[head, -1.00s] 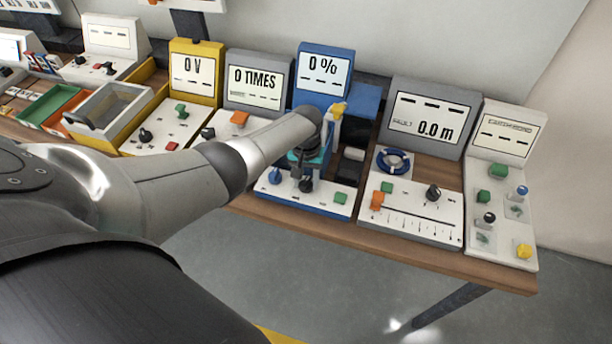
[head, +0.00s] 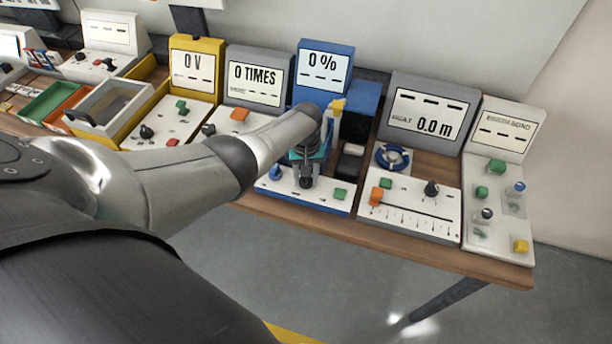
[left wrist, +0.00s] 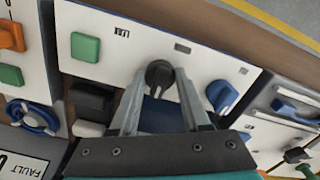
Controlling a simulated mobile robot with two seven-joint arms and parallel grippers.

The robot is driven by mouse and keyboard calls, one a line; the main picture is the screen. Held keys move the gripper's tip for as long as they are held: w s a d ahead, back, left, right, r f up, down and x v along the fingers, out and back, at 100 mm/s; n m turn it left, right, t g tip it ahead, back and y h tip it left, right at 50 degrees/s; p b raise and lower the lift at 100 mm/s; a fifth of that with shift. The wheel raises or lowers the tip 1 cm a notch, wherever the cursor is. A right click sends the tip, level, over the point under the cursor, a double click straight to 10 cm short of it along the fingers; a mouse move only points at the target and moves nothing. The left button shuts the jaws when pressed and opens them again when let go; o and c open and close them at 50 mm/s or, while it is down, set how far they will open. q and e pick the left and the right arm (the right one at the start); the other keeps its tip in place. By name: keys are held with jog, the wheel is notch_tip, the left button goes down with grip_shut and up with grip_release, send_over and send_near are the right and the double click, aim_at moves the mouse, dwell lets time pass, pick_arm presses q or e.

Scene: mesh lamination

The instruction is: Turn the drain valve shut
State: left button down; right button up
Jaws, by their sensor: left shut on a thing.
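The white control panel (head: 262,186) of the blue machine shows a blue knob (head: 275,173), a black rotary knob (head: 306,182) and a green button (head: 340,194). My left gripper (left wrist: 160,76) is shut on the black knob, with one finger on each side of it. In the left wrist view the blue knob (left wrist: 221,96), with a white pointer, is right of the fingers and apart from them. The green button (left wrist: 85,46) is to their left. The panel's labels are too small to tell which knob is the drain valve. My right gripper is not in view.
The blue machine's screen (head: 325,68) reads 0 %. A grey unit (head: 428,112) reading 0.0 m, with a blue ring (head: 392,157) and an orange slider (head: 376,196), stands to the right. Other consoles crowd the left. Open floor lies before the table.

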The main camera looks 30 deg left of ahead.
pick_arm(q)
jog(key=shift+c, duration=1.9)
grip_release()
jog(key=shift+r, duration=0.15)
jog(key=shift+r+p, duration=0.3)
jog(key=shift+p, duration=0.05)
notch_tip(320, 180, up, 14)
jog(key=p, duration=0.4)
jog(key=shift+r+p, duration=0.2)
jog(key=shift+p, duration=0.15)
